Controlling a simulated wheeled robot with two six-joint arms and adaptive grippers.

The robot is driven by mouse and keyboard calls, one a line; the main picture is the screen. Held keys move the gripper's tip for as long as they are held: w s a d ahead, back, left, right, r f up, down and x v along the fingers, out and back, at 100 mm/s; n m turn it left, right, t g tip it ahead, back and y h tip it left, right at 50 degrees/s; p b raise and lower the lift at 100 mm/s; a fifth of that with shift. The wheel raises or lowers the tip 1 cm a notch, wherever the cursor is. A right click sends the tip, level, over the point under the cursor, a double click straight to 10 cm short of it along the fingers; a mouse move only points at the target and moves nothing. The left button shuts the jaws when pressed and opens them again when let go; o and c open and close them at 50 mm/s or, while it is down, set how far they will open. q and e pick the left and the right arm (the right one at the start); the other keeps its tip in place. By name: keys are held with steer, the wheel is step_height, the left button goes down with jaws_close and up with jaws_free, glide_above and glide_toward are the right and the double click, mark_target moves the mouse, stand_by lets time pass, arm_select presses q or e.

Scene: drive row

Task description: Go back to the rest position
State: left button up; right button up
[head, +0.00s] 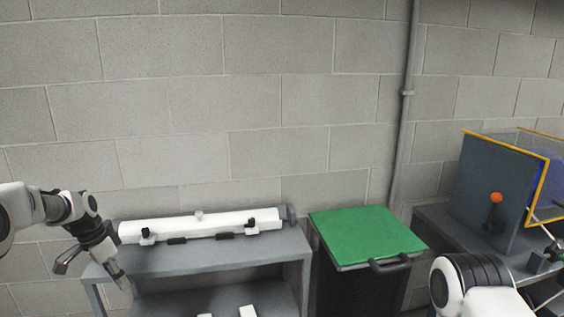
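My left gripper (92,273) hangs in front of the left end of the grey bench at the lower left. Its two dark fingers are spread apart with nothing seen between them, so it is open. My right arm (470,285) shows at the lower right as a white and black joint and link. The link runs out of the bottom of the picture, and I do not make out the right gripper.
A long white cylinder (200,226) with black fittings lies on the grey bench (215,262). A green-topped unit (365,235) with a black handle (390,264) stands beside it. At right, a grey panel (485,190) carries an orange knob (496,198).

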arm_select(q)
steer(key=s+d+f+g, duration=0.2)
steer(key=s+d+f, duration=0.3)
steer(key=s+f, duration=0.3)
steer(key=s+d+f+g+y, duration=0.1)
steer(key=s+d+f, duration=0.3)
steer(key=s+f, duration=0.45)
steer(key=s+d+f+g, duration=0.2)
steer(key=s+d+f, duration=0.3)
steer(key=s+f, duration=0.3)
steer(key=s+d+f+n+t+y, duration=0.1)
steer(key=s+d+n+t, duration=0.2)
steer(key=s+n, duration=0.4)
steer(key=s+t, duration=0.1)
steer(key=s, duration=0.8)
steer(key=shift+f+n, duration=0.2)
steer(key=shift+n, duration=0.1)
steer(key=shift+w, duration=0.1)
